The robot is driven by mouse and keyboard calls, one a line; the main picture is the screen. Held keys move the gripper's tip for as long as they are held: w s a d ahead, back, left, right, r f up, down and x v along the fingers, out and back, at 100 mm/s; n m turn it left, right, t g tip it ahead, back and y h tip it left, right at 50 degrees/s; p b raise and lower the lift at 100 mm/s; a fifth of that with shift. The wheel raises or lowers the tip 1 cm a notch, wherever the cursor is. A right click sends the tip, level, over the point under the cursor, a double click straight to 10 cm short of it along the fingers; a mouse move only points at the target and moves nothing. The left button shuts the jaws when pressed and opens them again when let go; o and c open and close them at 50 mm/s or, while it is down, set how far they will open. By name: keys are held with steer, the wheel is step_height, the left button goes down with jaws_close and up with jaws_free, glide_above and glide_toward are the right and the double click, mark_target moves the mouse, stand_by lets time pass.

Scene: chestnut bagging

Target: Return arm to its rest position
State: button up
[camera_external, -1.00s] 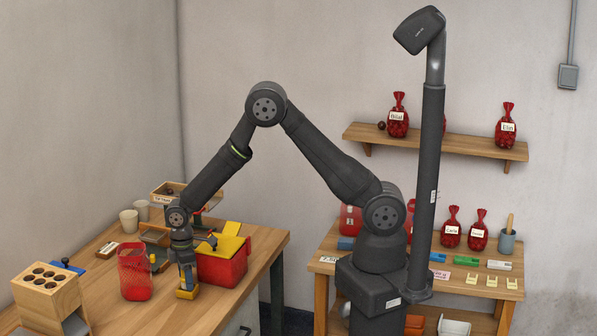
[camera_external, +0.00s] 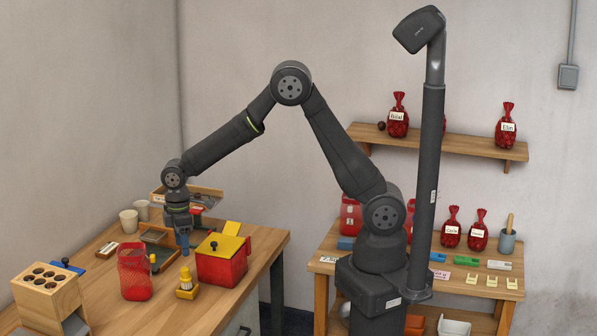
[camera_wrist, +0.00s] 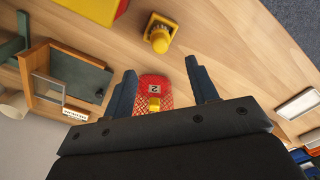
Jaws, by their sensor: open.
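My gripper (camera_external: 184,243) hangs above the left table, pointing down, with nothing between its fingers. In the wrist view my gripper (camera_wrist: 162,85) shows two blue fingers spread wide apart. The arm is bent, its elbow raised high in the middle of the external view. Below and right of the fingers a small yellow holder (camera_external: 187,287) with a pale top stands on the table, apart from them; it also shows in the wrist view (camera_wrist: 159,36). A red mesh bag (camera_external: 133,278) stands to the left, seen between the fingers in the wrist view (camera_wrist: 152,92).
A red box with a yellow lid (camera_external: 221,264) stands right of my gripper. A wooden block with holes (camera_external: 48,292) is at front left. Two cups (camera_external: 128,221) and a wooden tray (camera_external: 207,192) are behind. The table front (camera_external: 200,311) is clear.

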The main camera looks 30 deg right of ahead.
mark_target(181, 271)
steer(key=shift+r, duration=0.3)
step_height(181, 271, down, 12)
steer(key=shift+r, duration=0.1)
steer(key=shift+a+r, duration=0.1)
steer(key=shift+r, duration=1.55)
